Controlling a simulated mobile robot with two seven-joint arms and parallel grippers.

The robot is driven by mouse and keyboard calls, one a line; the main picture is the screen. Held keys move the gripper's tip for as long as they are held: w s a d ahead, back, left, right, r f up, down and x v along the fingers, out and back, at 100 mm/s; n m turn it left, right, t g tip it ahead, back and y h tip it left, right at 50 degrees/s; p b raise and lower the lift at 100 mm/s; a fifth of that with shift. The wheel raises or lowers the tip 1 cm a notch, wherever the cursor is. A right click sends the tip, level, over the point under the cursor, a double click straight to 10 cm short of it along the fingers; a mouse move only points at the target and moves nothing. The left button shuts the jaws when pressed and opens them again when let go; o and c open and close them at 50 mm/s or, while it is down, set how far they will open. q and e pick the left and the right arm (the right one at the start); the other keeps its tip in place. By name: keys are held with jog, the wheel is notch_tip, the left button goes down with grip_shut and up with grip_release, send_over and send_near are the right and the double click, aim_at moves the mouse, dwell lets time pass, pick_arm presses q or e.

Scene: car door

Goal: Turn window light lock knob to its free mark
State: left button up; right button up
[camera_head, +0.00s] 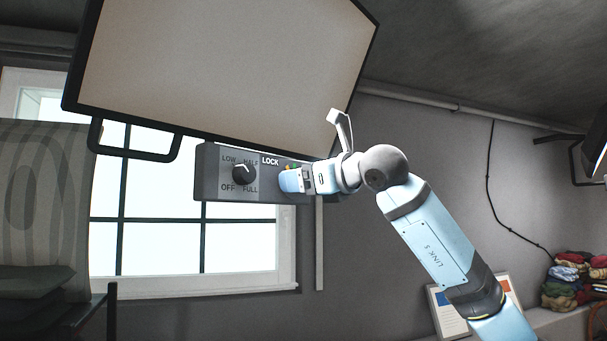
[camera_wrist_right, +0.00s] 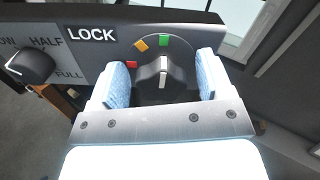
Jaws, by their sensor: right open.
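The lock knob (camera_wrist_right: 163,75) is dark with a white pointer line. In the head view my right gripper (camera_head: 285,181) hides the knob. My left gripper is not in view.
The grey control panel (camera_head: 217,187) also carries a LOW/HALF/FULL/OFF knob (camera_head: 243,173) on its left. A large light panel (camera_head: 225,70) with a black frame and handle (camera_head: 135,156) hangs above. A window (camera_head: 150,245) is behind.

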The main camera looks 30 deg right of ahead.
jog(key=c, duration=0.9)
jog(key=shift+n, duration=0.4)
jog(key=n+b, duration=0.1)
jog(key=n, duration=0.6)
jog(key=shift+a+f+n, duration=0.1)
jog(key=shift+a+n, duration=0.05)
jog(key=shift+n, duration=0.15)
jog(key=n, duration=0.4)
jog(key=shift+s+b, duration=0.1)
jog(key=shift+b, duration=0.2)
jog(key=n, duration=0.5)
jog(key=shift+f, duration=0.25)
jog(key=shift+n, duration=0.4)
